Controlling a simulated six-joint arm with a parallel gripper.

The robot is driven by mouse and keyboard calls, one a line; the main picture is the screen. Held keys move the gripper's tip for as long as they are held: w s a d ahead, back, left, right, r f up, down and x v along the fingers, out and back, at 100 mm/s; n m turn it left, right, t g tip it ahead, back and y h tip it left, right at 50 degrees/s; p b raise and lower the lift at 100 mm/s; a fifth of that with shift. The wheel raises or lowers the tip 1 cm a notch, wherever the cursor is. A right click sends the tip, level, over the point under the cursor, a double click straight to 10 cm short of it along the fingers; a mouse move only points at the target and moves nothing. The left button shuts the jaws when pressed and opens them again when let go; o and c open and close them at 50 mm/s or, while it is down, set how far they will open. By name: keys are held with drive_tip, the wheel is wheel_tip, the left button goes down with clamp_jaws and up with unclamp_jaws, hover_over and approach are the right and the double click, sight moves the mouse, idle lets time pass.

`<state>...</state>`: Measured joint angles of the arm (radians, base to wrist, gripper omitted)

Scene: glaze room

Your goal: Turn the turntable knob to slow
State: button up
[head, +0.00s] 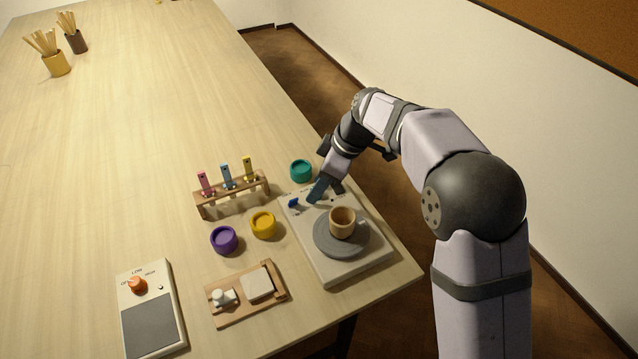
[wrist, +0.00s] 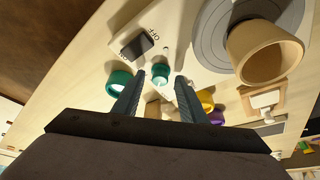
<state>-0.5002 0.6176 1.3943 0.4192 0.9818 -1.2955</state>
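The turntable (head: 372,262) stands at the table's right edge, a pale box with a grey disc (head: 325,243). A small blue knob (head: 293,203) sits near its far left corner; what I take for the same knob (wrist: 160,72) looks teal in the wrist view, between and beyond the fingertips. My gripper (head: 320,190) is over the far side of the box, to the right of the knob in the head view. In the wrist view my gripper (wrist: 161,84) is open and empty, seemingly apart from the knob. The knob's setting cannot be read.
A tan cup (head: 342,221) stands on the disc. A dark switch (wrist: 135,47) marked OFF is near the knob. A teal jar (head: 301,171), yellow jar (head: 263,225), purple jar (head: 223,240) and wooden rack (head: 231,197) are nearby. An orange knob (head: 137,285) is on another box.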

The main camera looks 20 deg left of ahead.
sight(330, 199)
drive_tip(key=b+v, duration=0.1)
drive_tip(key=v, duration=0.6)
drive_tip(key=shift+r+b, duration=0.15)
drive_tip(key=shift+b, duration=0.2)
drive_tip(key=shift+d, duration=0.1)
drive_tip(key=s+d+r+m+h+p, duration=0.1)
drive_tip(key=s+d+r+m+p, duration=0.15)
drive_tip(key=d+m+p, duration=0.4)
drive_tip(key=s+d+r+m+h+p, duration=0.1)
drive_tip(key=s+d+m+p, duration=0.15)
drive_tip(key=d, duration=0.75)
drive_tip(key=s+d+m+h+p, duration=0.2)
drive_tip(key=s+d+m+p, duration=0.6)
drive_tip(key=s+d, duration=0.6)
drive_tip(key=shift+s+r+m+p, duration=0.4)
drive_tip(key=shift+s+m, duration=0.2)
drive_tip(key=shift+s, duration=0.35)
